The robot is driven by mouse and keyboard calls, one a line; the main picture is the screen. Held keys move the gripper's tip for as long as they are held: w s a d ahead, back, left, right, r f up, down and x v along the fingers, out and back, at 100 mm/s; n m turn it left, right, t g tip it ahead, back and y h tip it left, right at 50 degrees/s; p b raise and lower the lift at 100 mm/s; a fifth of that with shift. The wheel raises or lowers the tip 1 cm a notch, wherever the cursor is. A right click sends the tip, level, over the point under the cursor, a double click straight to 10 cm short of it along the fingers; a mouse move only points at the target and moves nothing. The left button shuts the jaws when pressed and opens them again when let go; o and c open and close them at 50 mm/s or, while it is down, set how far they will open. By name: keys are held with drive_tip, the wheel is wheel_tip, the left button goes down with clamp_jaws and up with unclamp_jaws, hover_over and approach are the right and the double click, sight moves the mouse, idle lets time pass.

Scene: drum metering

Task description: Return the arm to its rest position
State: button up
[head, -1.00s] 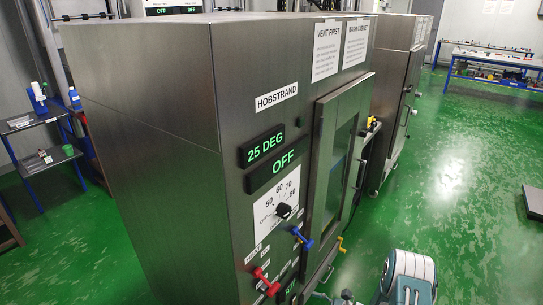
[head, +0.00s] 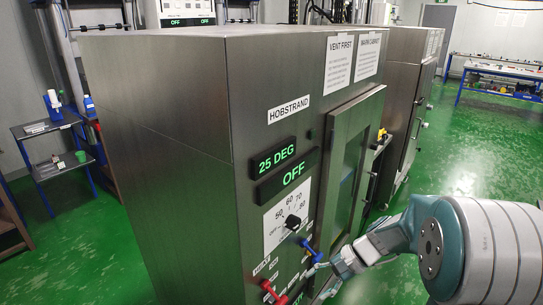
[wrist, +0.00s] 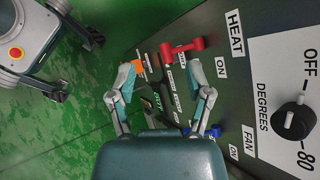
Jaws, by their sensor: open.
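My gripper (head: 318,280) is low in the head view, in front of the lower front of the HOBSTRAND cabinet (head: 165,130). It also shows in the wrist view (wrist: 165,88), with two teal and grey fingers spread apart and nothing between them. My arm (head: 440,245) reaches in from the right, bent in front of the cabinet. The red handle (head: 272,292) and blue handle (head: 309,249) are on the panel left of the gripper. In the wrist view the red handle (wrist: 182,48) appears beyond the fingers; whether they touch anything is hard to tell.
A black dial (head: 292,222) sits below displays reading 25 DEG (head: 277,158) and OFF (head: 295,172). A windowed door (head: 347,175) stands right of the panel. A side table (head: 45,128) is at left, a bench (head: 497,80) far right. Green floor (head: 470,165) is open at right.

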drive_tip(key=s+d+r+n+t+h, duration=0.2)
drive_tip(key=s+r+n+t+h, duration=0.1)
drive_tip(key=s+r, duration=0.4)
drive_tip(key=s+d+r+n+t+h, duration=0.2)
drive_tip(key=s+r+n+t+h, duration=0.2)
drive_tip(key=s, duration=0.7)
wheel_tip(320, 180, up, 3)
drive_tip(key=shift+s+d+r+n+h, duration=0.1)
drive_tip(key=shift+s+d+n+h, duration=0.1)
drive_tip(key=shift+n+h, duration=0.8)
drive_tip(key=shift+a, duration=0.1)
idle(2.3)
